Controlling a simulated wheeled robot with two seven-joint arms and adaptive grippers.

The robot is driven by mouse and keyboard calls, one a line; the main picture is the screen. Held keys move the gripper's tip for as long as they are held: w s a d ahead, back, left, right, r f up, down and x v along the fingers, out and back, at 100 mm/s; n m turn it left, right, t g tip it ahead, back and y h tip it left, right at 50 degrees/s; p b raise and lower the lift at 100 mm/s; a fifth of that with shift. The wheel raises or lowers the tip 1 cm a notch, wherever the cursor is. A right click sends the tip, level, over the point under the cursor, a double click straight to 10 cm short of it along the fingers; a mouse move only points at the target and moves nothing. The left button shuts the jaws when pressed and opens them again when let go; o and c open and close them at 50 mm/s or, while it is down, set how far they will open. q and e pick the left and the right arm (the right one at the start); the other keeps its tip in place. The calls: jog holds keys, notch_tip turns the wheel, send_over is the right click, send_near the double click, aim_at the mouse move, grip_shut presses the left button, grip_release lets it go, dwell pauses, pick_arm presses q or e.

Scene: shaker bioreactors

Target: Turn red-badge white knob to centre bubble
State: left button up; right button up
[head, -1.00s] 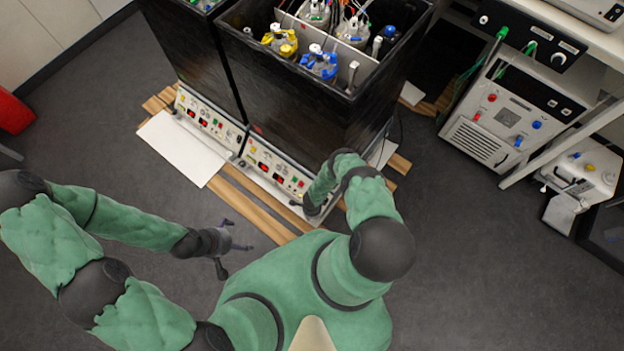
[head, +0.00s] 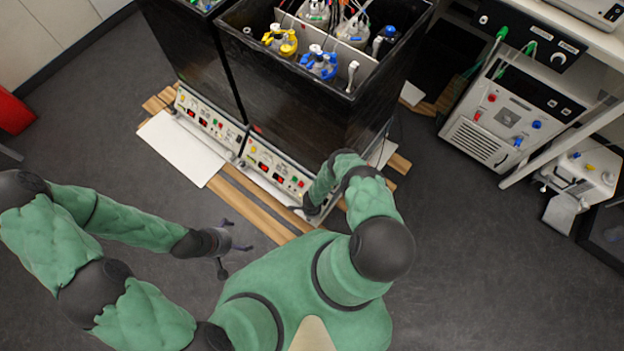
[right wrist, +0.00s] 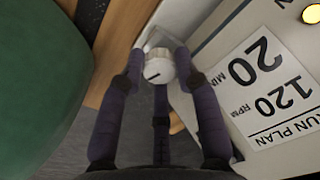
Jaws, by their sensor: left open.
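In the right wrist view a white knob (right wrist: 158,69) with a black pointer line sits at the corner of a pale plate. My right gripper (right wrist: 160,66) has its fingertips closed around it, one on each side and a third below. In the head view the right gripper (head: 308,208) is at the low front right corner of the black shaker unit (head: 300,110), mostly hidden by my arm. My left gripper (head: 232,248) is open and empty above the floor. I see no red badge beside the knob and no bubble.
A label reading 20 MIN, 120 RPM, RUN PLAN (right wrist: 268,88) is right of the knob. The control panel (head: 272,165) runs along the unit's base. Wooden slats (head: 245,205) and a white sheet (head: 182,150) lie on the floor. Clear floor (head: 480,260) is at right.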

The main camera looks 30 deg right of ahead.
jog(key=shift+r, duration=0.1)
dwell(0.3)
jog(key=shift+r, duration=3.6)
